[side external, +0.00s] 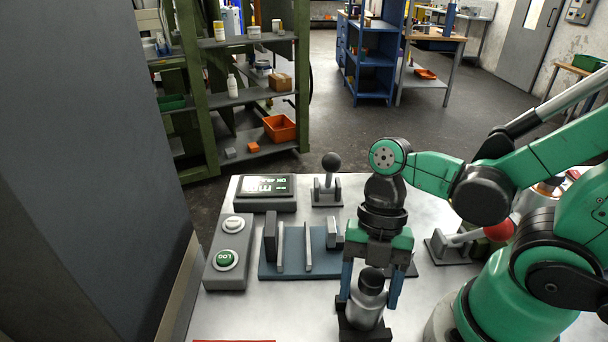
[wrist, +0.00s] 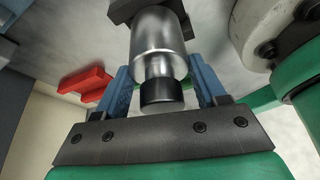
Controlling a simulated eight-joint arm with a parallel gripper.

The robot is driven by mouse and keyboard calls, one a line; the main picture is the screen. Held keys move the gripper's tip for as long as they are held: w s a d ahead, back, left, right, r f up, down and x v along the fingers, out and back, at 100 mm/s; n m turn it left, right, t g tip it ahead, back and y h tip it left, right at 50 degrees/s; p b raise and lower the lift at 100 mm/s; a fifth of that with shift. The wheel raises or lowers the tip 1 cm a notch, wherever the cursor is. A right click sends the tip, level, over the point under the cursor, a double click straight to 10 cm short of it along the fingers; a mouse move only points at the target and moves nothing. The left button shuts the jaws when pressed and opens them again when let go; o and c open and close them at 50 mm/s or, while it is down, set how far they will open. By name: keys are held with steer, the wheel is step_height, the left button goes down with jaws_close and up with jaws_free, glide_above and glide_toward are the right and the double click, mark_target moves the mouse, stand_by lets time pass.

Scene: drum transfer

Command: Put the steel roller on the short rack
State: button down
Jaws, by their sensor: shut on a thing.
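The steel roller (side external: 366,308), a silver cylinder with a black end, is between the blue fingers of my gripper (side external: 368,300) at the front of the table. My gripper is shut on it. In the wrist view the roller (wrist: 159,48) lies between both fingers, its black end toward the palm. A dark cradle (side external: 352,332) is just below or behind the roller; I cannot tell whether they touch. A blue-grey base with upright plates (side external: 290,270) stands left of my gripper. Another dark support (side external: 408,268) is partly hidden behind my gripper. Which one is the short rack is unclear.
A grey button box (side external: 228,255) and a display box (side external: 265,192) stand at the left. A black-knobbed lever (side external: 328,185) is behind the plates. A red object (wrist: 86,80) shows in the wrist view.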

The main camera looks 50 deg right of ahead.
steer(key=shift+c, duration=0.3)
jaws_free()
steer(key=shift+f, duration=0.15)
steer(key=v, duration=1.2)
steer(key=w+f+m+t+h, duration=0.1)
steer(key=w+m+t, duration=0.2)
steer(key=m, duration=0.5)
steer(key=w+d+f+m+t+h, duration=0.1)
steer(key=w+m+t, duration=0.2)
steer(key=m, duration=0.5)
steer(key=w+d+f+m+t+h, duration=0.1)
steer(key=w+m+t+h, duration=0.1)
steer(key=m, duration=0.6)
steer(key=shift+w+d+t, duration=0.25)
steer(key=shift+w+t, duration=0.2)
steer(key=shift+t, duration=0.25)
